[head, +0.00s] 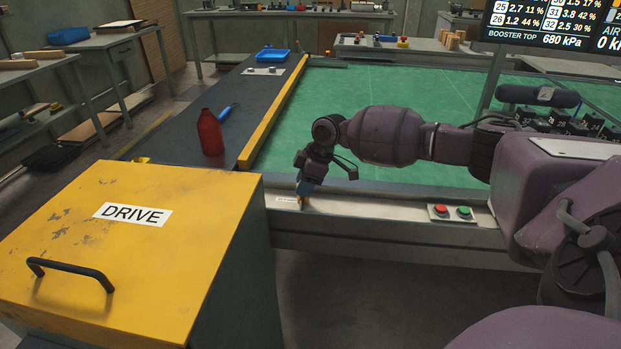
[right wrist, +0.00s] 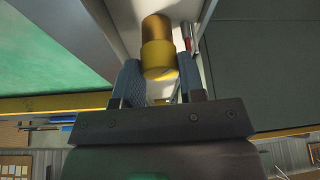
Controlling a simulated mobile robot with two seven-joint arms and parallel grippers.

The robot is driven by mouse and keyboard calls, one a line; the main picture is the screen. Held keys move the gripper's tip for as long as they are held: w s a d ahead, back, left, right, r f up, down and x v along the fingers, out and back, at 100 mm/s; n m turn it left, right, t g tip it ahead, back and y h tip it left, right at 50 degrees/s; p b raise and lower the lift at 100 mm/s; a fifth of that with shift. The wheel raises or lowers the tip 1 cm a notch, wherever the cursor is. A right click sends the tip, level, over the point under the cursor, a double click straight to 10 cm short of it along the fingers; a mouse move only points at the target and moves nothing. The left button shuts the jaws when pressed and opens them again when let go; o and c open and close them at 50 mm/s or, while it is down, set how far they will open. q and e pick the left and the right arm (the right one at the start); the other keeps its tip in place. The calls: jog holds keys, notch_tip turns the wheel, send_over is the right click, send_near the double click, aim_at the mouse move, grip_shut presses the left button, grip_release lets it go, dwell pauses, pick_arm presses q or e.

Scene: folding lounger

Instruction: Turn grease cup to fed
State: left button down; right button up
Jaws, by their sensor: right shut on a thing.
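The grease cup (right wrist: 158,45) is a small brass cylinder with a wider knurled-looking yellow collar, and it shows large in the right wrist view. In the head view, its small brass part (head: 304,200) shows just below my right gripper (head: 304,190), at the table's front rail. My right gripper reaches down on it from above, and its two blue-grey fingers (right wrist: 160,84) are on either side of the yellow collar, shut on it. A small label (head: 287,200) lies on the rail left of the cup; I cannot read it. My left gripper is not in view.
A yellow DRIVE cabinet (head: 190,215) with a black handle stands at the front left. A red bottle (head: 210,133) stands on the dark side bench. The green table top (head: 400,90) is clear behind the cup.

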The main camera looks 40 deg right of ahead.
jog(key=shift+a+r+m+t+p, duration=0.1)
jog(key=shift+r+m+t+p, duration=0.2)
jog(key=shift+r+m+p, duration=0.25)
jog(key=m+p, duration=0.2)
jog(key=m+h+p, duration=0.1)
jog(key=m+p, duration=0.1)
jog(key=shift+m+t+h, duration=0.25)
jog(key=shift+t+h, duration=0.05)
jog(key=shift+t, duration=0.1)
jog(key=shift+a+f+m+h+p, duration=0.15)
jog(key=shift+m+h+p, duration=0.15)
jog(key=shift+m+p, duration=0.55)
jog(key=shift+f+m+h+p, duration=0.15)
jog(key=shift+m+h+p, duration=0.25)
jog(key=shift+m+p, duration=0.55)
jog(key=shift+s+f+m+h+p, duration=0.1)
jog(key=shift+f+m+h+p, duration=0.15)
jog(key=shift+m+p, duration=0.3)
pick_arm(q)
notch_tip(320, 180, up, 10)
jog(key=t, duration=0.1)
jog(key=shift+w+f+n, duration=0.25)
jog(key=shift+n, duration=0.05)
pick_arm(e)
jog(key=shift+m, duration=0.25)
jog(key=shift+f, duration=0.1)
